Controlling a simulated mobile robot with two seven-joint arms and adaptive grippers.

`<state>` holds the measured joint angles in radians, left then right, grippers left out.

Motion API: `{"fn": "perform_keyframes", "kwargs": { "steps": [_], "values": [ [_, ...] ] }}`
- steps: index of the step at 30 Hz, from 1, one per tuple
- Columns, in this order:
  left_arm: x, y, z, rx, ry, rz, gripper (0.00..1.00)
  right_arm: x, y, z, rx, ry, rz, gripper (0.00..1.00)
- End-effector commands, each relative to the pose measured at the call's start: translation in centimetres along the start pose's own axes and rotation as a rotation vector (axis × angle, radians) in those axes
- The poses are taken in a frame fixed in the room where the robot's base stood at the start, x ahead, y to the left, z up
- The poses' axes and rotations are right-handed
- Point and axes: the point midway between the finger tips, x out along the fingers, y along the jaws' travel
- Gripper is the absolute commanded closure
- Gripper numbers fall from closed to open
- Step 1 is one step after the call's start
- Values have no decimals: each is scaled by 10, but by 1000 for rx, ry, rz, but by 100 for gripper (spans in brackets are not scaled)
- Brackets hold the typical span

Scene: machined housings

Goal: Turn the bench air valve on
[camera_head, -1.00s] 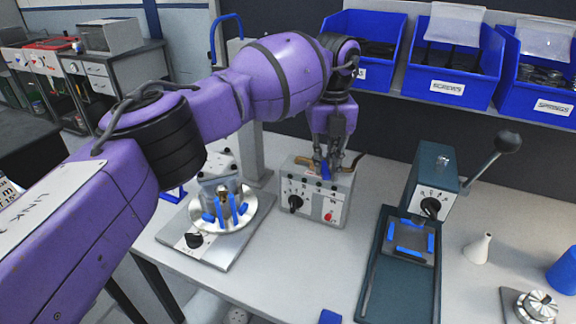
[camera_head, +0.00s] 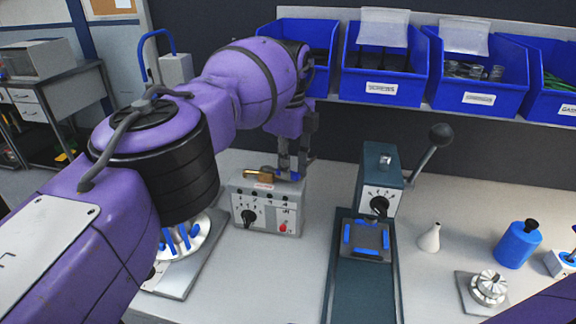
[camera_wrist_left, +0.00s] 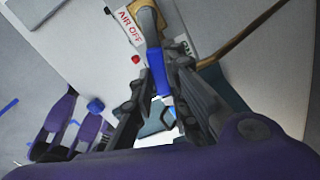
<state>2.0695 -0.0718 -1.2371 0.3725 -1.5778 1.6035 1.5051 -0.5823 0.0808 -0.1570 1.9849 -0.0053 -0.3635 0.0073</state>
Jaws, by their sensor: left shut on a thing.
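The bench air valve sits on top of a grey control box (camera_head: 266,210). Its brass pipe (camera_head: 260,175) shows left of my left gripper (camera_head: 292,168) in the head view. In the left wrist view, the valve's lever has a blue grip (camera_wrist_left: 160,82) that lies between the fingers of my left gripper (camera_wrist_left: 165,100), which is shut on it. A white label (camera_wrist_left: 128,24) reading AIR OFF lies left of the lever; a plate with green letters is partly hidden on its right. The brass pipe (camera_wrist_left: 243,34) runs off at an angle to the lever. My right gripper is not in view.
A press with a long black-knobbed handle (camera_head: 441,134) stands right of the box. A round fixture with blue pegs (camera_head: 185,238) is partly behind my left arm. Blue bins (camera_head: 384,88) line the shelf above. A white cone, blue bottle and metal part stand at the right.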

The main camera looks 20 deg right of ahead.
Motion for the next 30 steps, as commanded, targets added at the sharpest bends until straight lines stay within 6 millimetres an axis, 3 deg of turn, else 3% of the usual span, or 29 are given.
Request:
{"fn": "perform_keyframes", "kwargs": {
  "steps": [18, 19, 23, 30],
  "values": [
    [-2, -1, 2, -46, -6, -3, 100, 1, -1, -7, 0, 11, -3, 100],
    [-2, -1, 2, -46, -6, -3, 84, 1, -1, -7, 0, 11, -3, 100],
    [-1, -1, 2, -45, -4, -3, 67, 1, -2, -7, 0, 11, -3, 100],
    [0, -1, 1, -44, -2, -1, 66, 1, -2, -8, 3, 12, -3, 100]
  ]
}}
